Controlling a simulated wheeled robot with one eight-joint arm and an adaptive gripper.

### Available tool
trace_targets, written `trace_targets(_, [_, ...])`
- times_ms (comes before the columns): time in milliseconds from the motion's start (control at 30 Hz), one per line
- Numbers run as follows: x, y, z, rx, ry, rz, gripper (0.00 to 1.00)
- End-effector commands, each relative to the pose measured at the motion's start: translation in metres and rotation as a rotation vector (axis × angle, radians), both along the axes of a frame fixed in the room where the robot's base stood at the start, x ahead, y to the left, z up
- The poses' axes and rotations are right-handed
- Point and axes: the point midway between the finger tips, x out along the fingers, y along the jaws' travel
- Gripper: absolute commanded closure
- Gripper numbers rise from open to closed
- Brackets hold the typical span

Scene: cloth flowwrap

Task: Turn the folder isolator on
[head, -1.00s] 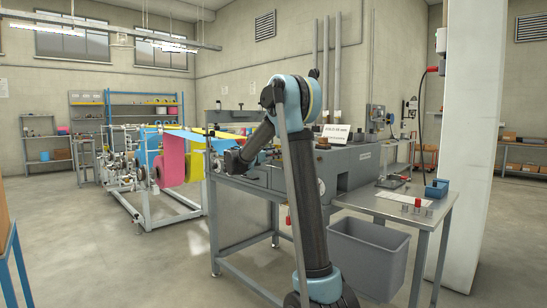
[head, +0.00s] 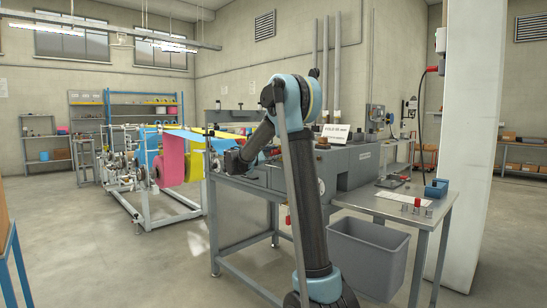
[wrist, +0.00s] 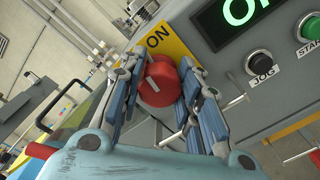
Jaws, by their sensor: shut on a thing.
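The folder isolator is a red round knob (wrist: 155,92) on the grey machine panel, with a pale pointer bar on its face. A yellow plate (wrist: 165,42) behind it reads ON beside the knob's upper edge. My gripper (wrist: 160,72) is shut on the knob, with a jointed finger on each side. The fingers hide part of the knob and plate, including any other marking. In the head view the folder machine (head: 355,168) stands behind my arm. The knob cannot be made out there.
A lit green display (wrist: 238,12), a black JOG button (wrist: 259,62) and a green START button (wrist: 310,26) are right of the knob. A side table (head: 385,206) and a grey bin (head: 368,262) stand at the machine's right. Open floor lies at left.

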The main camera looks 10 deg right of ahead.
Motion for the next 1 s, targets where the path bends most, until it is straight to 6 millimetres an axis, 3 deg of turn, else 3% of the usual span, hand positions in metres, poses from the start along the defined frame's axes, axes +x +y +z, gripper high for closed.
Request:
trace_targets(500, [-0.0003, 0.0002, -0.0022, 0.261, -0.356, 0.001, 0.93])
trace_targets(1000, [-0.0012, -0.0002, -0.0040, 0.368, -0.500, -0.001, 0.93])
